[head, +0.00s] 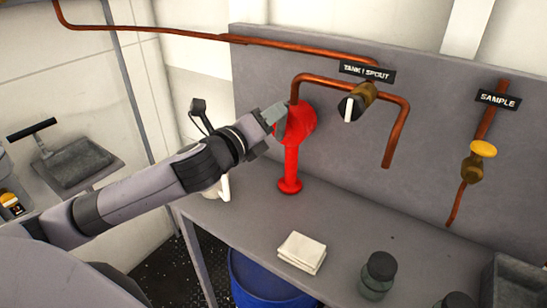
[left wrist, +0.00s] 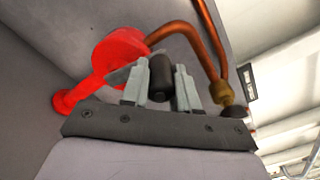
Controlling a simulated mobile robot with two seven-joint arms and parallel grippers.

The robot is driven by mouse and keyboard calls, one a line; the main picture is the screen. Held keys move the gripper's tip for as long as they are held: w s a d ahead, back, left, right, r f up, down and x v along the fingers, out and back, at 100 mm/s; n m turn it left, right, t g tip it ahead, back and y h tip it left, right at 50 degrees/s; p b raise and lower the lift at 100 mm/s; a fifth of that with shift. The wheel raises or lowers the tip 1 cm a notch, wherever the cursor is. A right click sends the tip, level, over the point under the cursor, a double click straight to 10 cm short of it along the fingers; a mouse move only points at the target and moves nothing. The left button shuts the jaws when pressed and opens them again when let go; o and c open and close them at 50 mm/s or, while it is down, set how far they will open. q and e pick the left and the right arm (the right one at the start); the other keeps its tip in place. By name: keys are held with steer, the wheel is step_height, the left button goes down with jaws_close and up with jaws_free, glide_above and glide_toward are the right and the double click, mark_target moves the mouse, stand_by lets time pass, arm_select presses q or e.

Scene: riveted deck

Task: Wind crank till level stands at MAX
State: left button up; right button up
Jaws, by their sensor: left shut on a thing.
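A red pump (head: 291,178) stands on the grey bench and also shows in the left wrist view (left wrist: 118,52). A copper pipe rises from behind its round head. My left gripper (head: 274,118) is at the left side of the pump head. In the left wrist view, its two pale fingers (left wrist: 161,88) are shut on the black crank handle (left wrist: 161,72), which sits between them. The handle is hidden by the gripper in the head view. I can make out no level gauge or MAX mark in either view. My right gripper is not in view.
Behind the pump are the TANK 1 SPOUT valve (head: 350,107) and the SAMPLE valve (head: 479,160). A folded white cloth (head: 302,251) and dark jars (head: 378,272) are on the bench. A white jug (head: 224,188) is partly hidden by my arm. A blue drum (head: 262,282) stands below.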

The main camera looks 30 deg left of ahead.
arm_select(q)
steer(key=shift+d+f+b, duration=2.6)
steer(key=shift+f+b, duration=0.3)
steer(key=shift+f, duration=2.4)
steer(key=a+f+b, duration=0.3)
steer(key=a+f, duration=0.1)
steer(key=a, duration=0.3)
steer(key=shift+a, duration=0.25)
